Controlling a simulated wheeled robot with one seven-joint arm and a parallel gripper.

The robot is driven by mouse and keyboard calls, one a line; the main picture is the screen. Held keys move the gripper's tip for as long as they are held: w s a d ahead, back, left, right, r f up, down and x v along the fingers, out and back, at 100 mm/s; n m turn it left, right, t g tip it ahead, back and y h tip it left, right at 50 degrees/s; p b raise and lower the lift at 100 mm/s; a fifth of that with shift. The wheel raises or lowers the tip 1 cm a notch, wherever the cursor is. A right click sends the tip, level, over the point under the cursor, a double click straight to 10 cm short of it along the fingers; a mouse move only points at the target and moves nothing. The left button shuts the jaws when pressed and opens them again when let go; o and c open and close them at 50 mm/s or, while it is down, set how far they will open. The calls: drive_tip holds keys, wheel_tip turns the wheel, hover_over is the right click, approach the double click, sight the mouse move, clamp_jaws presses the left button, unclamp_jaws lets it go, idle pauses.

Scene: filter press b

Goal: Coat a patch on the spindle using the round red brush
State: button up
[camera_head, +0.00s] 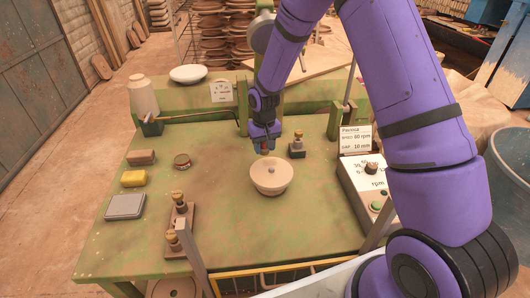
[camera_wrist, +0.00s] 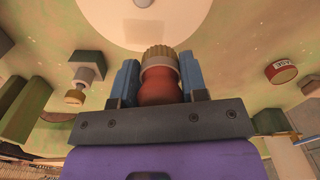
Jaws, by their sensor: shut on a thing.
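My gripper (camera_head: 264,136) is above the middle of the table, just behind a pale round piece (camera_head: 271,178) with a small knob at its centre. In the wrist view my gripper (camera_wrist: 159,82) has its blue fingers shut on the round red brush (camera_wrist: 160,86). The brush has a red body and a tan ribbed end that points toward the pale piece. That piece shows as a pale disc (camera_wrist: 110,22) in the wrist view. The brush end overlaps the disc's edge in the picture; I cannot tell whether they touch. No part is clearly marked as the spindle.
Brass-knobbed fittings stand front left (camera_head: 179,200) and behind the pale piece (camera_head: 297,146). A control box (camera_head: 366,180) is on the right.

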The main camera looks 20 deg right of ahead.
drive_tip(key=shift+r, duration=1.6)
